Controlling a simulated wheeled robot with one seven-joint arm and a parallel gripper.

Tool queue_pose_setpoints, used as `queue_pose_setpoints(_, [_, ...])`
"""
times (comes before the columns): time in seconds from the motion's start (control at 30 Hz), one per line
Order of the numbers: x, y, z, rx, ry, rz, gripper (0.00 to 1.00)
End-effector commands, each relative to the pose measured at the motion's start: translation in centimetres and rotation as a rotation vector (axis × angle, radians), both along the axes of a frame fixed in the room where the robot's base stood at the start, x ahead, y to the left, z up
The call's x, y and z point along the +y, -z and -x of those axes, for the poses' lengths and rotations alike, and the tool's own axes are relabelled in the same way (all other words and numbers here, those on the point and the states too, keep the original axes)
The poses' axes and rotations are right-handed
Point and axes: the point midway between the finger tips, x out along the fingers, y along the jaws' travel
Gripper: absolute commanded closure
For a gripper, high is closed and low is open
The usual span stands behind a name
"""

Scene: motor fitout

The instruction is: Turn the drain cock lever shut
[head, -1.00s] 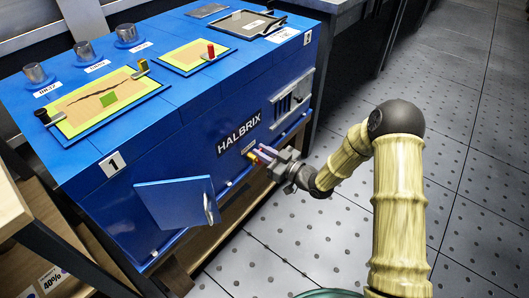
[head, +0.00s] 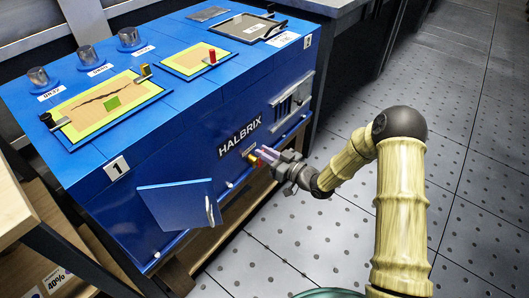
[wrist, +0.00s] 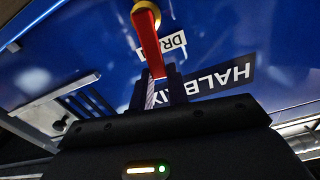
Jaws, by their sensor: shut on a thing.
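The drain cock is on the blue machine's front, below the HALBRIX name. In the wrist view its red lever (wrist: 149,42) extends from a brass-coloured stub (wrist: 146,10) down between my gripper's fingers (wrist: 164,90). In the head view my gripper (head: 266,157) reaches the machine front from the right, shut on the lever. The brass-coloured part (head: 251,159) shows just left of the fingers. A white label (wrist: 175,43), partly covered and starting "DR", is beside the lever.
An open blue door (head: 178,205) sticks out from the machine front, left of my gripper. A vented panel (head: 291,100) is to the right. The machine top (head: 180,115) carries panels and cylinders. The grey floor (head: 330,235) on the right is clear.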

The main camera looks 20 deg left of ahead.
Motion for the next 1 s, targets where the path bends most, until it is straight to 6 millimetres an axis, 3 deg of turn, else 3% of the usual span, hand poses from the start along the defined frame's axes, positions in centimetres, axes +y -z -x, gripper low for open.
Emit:
queue_pose_setpoints(0.47, [-1.2,1.0,-2.2,0.391,0.004,-0.155,1.0])
queue_pose_setpoints(1.0, [-2.0,3.6,-4.1,0.863,0.006,-0.351,1.0])
